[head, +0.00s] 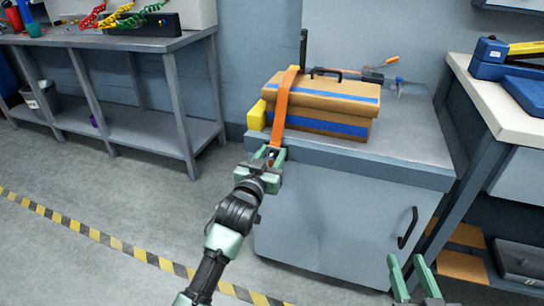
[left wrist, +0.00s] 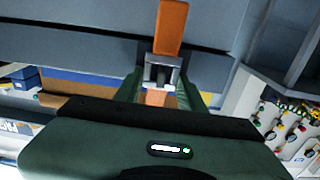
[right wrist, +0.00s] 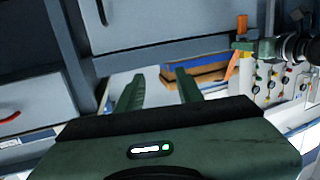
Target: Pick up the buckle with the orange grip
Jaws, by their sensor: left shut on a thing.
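An orange strap (head: 282,105) runs over the left part of a brown case with blue stripes (head: 335,95) and hangs past the cabinet's front edge. The buckle (left wrist: 162,72), metal with an orange part, is between my left gripper's fingers in the left wrist view. My left gripper (head: 268,155) is shut on the buckle, at the strap's lower end in front of the cabinet. My right gripper (head: 412,268) is open and empty, low at the bottom right in the head view. Its two fingers (right wrist: 157,92) stand apart in the right wrist view.
The case stands on a grey cabinet (head: 320,205) with a black handle. A yellow block (head: 256,115) sits left of the case. A workbench (head: 110,42) is at left, a white-topped table (head: 505,108) with blue boxes at right.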

